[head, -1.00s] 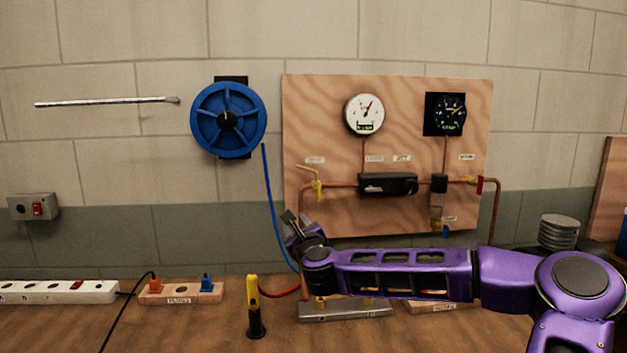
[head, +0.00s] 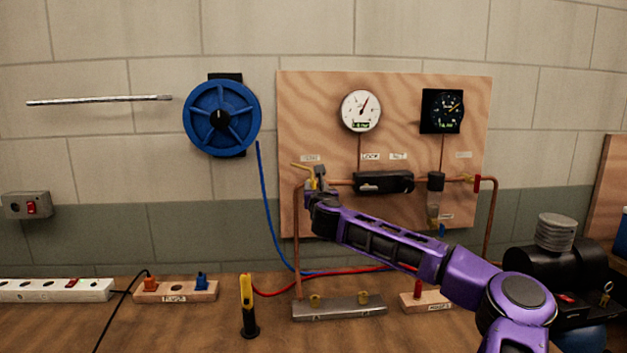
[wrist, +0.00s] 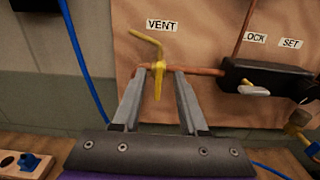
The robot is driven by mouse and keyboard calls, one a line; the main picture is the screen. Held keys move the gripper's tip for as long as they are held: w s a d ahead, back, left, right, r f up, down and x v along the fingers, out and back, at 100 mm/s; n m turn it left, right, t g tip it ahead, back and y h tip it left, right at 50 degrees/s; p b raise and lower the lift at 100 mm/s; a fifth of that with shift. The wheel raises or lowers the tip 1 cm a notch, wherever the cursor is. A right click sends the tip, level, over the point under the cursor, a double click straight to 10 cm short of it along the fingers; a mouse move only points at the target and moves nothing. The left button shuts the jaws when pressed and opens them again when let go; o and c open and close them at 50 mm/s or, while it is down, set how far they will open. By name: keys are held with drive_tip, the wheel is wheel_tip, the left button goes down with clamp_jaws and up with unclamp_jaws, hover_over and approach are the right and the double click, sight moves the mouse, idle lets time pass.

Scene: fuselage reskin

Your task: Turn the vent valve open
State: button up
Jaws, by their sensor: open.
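The vent valve is a yellow valve with a bent lever handle, under the VENT label (wrist: 162,24) on the copper pipe. In the wrist view the valve (wrist: 158,72) stands between my gripper's open fingers, and its lever slants up to the left. My gripper (wrist: 158,85) is open, one finger on each side of the valve, with no clear contact. In the head view the yellow lever (head: 301,167) shows at the left of the wooden board, and my gripper (head: 318,178) hides most of the valve body.
The wooden board (head: 400,90) also carries a white gauge (head: 361,111), a dark gauge (head: 442,111) and a black regulator (head: 384,182). A blue hose (head: 263,210) hangs from the blue reel (head: 221,118) left of my arm. A yellow-black tool (head: 247,305) stands on the bench.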

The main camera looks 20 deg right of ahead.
sight(314, 181)
drive_tip(key=shift+p+x, duration=0.4)
drive_tip(key=shift+x, duration=2.45)
clamp_jaws()
